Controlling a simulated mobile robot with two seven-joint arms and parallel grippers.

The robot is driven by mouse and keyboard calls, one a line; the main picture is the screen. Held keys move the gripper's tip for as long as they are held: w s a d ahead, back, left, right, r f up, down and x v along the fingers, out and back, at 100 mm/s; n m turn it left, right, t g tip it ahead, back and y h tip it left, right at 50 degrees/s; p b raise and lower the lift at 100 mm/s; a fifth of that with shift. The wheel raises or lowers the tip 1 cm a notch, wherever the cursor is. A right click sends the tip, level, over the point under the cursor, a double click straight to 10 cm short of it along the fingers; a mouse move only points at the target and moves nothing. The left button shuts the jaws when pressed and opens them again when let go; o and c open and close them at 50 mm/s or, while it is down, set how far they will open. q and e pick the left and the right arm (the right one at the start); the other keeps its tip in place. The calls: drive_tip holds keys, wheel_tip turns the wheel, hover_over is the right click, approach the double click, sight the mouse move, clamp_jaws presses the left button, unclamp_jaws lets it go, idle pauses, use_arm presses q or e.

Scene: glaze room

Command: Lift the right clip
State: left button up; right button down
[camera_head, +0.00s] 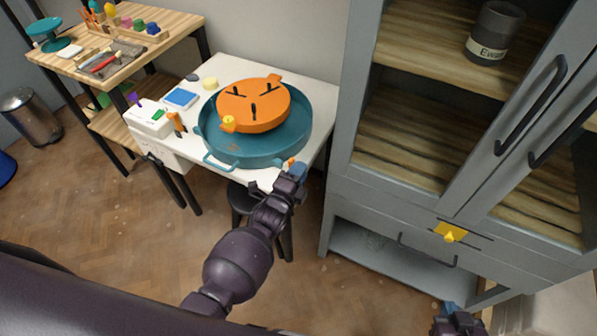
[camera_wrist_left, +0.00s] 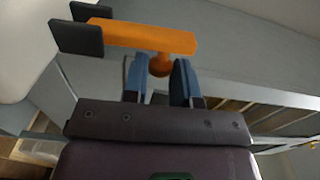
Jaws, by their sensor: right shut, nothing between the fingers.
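The right clip, an orange bar with a round knob and black pads (camera_wrist_left: 145,36), crosses the upper part of the left wrist view. In the head view only a small orange part of the right clip (camera_head: 291,162) shows at the table's front right edge. My left gripper (camera_head: 297,172) is at this edge, its blue fingers apart. In the wrist view the knob lies between or just beyond the fingertips of my left gripper (camera_wrist_left: 159,80); firm contact cannot be seen. My right gripper (camera_head: 451,309) is shut and empty at the bottom right, away from the clip.
The white table (camera_head: 318,69) bears a teal round tray (camera_head: 208,125) with an orange disc (camera_head: 250,117) on it. Another orange clip (camera_head: 176,121) is at the left. A grey cabinet (camera_head: 345,160) stands close at the right. A black stool (camera_head: 240,197) is below.

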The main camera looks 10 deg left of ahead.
use_arm(q)
drive_tip(key=shift+o, duration=0.4)
drive_tip(key=v, duration=1.1)
drive_tip(key=shift+p, duration=0.45)
drive_tip(key=shift+w, duration=0.1)
